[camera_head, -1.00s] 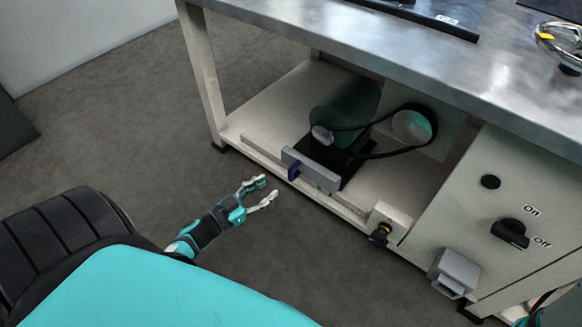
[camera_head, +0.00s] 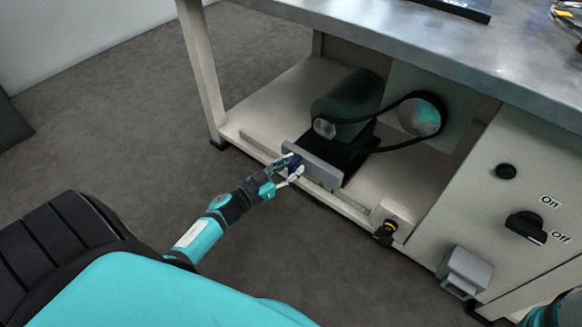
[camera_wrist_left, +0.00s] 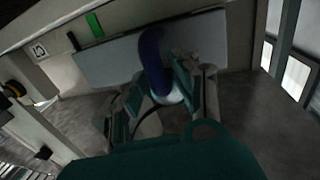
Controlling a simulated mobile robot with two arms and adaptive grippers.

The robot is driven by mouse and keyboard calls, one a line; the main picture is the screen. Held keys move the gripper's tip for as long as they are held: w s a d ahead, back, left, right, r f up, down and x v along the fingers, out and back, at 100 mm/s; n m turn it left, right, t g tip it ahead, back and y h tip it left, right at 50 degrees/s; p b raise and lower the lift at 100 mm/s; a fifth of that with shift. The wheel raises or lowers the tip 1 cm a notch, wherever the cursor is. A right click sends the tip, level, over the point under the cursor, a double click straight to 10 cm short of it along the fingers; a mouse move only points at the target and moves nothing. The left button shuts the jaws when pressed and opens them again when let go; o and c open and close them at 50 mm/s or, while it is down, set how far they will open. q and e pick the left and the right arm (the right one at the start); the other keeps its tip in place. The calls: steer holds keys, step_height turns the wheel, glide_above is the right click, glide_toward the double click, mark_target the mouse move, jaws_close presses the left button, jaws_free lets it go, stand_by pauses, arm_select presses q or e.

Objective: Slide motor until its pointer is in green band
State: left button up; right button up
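The dark green motor (camera_head: 345,103) sits on a black base on the cart's lower shelf, with a grey plate (camera_head: 318,168) at its front. A blue handle (camera_head: 296,162) sticks out from the plate; it also shows in the left wrist view (camera_wrist_left: 152,55). My left gripper (camera_head: 287,172) is at the handle. In the left wrist view its fingers (camera_wrist_left: 160,92) stand on either side of the handle, seemingly with gaps. A green band (camera_wrist_left: 94,25) shows above the plate, with a small dark mark (camera_wrist_left: 73,41), perhaps the pointer, left of it. My right gripper is not in view.
A black belt runs from the motor to a pulley (camera_head: 420,116). A yellow-black knob (camera_head: 386,231) on a block is right of the plate. An On/Off switch (camera_head: 526,227) and grey box (camera_head: 465,272) are on the cabinet. The metal tabletop (camera_head: 420,50) overhangs the shelf.

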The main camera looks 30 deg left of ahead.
arm_select(q)
steer(key=c, duration=0.4)
steer(key=shift+d, duration=0.1)
jaws_close()
steer(key=a, duration=0.4)
steer(key=shift+w+a+f+p, duration=0.1)
steer(key=shift+a+p, duration=0.1)
steer(key=shift+p, duration=0.1)
steer(key=o, duration=0.7)
jaws_free()
steer(key=shift+d, duration=0.1)
